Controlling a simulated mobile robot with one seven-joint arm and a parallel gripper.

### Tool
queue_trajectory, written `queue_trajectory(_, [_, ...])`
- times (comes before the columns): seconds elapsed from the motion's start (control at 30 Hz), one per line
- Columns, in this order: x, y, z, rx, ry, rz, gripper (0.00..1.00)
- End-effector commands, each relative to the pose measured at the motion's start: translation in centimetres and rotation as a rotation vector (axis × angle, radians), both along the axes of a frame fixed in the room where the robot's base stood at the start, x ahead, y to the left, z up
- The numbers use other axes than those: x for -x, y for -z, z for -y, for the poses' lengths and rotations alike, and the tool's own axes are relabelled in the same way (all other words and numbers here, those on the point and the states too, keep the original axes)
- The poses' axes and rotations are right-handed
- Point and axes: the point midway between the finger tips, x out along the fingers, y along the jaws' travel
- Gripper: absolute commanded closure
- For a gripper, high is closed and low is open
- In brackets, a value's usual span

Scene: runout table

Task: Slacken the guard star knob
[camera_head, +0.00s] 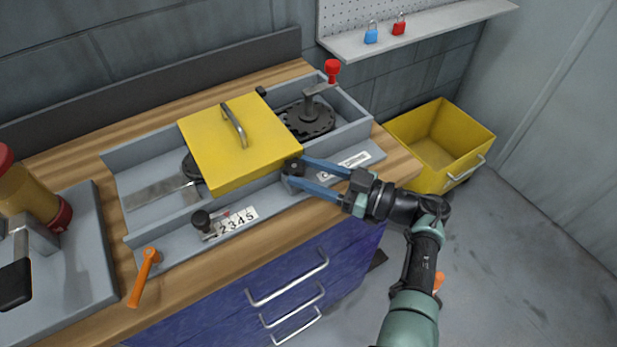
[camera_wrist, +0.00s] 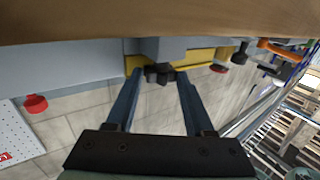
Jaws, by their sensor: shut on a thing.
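The guard star knob (camera_head: 293,166) is small and black, on the front of the yellow guard cover (camera_head: 212,160) at its right front corner. My gripper (camera_head: 294,172) reaches in from the right with its two blue fingers on either side of the knob, shut on it. In the wrist view the dark lobed knob (camera_wrist: 158,74) sits between the fingertips (camera_wrist: 160,75). The guard lies across the middle of the grey tray (camera_head: 152,165) and has a grey bar handle (camera_head: 234,124) on top.
A dark toothed disc with a red-knobbed crank (camera_head: 332,70) stands right of the guard. A black knob (camera_head: 201,221) and number scale (camera_head: 238,219) are front left. An orange lever (camera_head: 145,275) lies near the front edge. A yellow bin (camera_head: 440,145) is at right.

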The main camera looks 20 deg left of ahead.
Motion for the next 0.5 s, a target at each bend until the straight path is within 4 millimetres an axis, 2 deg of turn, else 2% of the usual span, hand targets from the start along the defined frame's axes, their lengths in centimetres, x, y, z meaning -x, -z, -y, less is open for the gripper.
queue_trajectory(0.37, [-0.02,-0.06,-0.09,-0.001,-0.004,-0.001,1.0])
queue_trajectory(0.4, [-0.02,-0.06,-0.09,-0.001,-0.004,-0.001,0.42])
queue_trajectory(0.43, [-0.02,-0.06,-0.09,-0.001,-0.004,-0.001,0.36])
queue_trajectory(0.5, [-0.01,-0.06,-0.09,-0.001,-0.004,0.0,0.34])
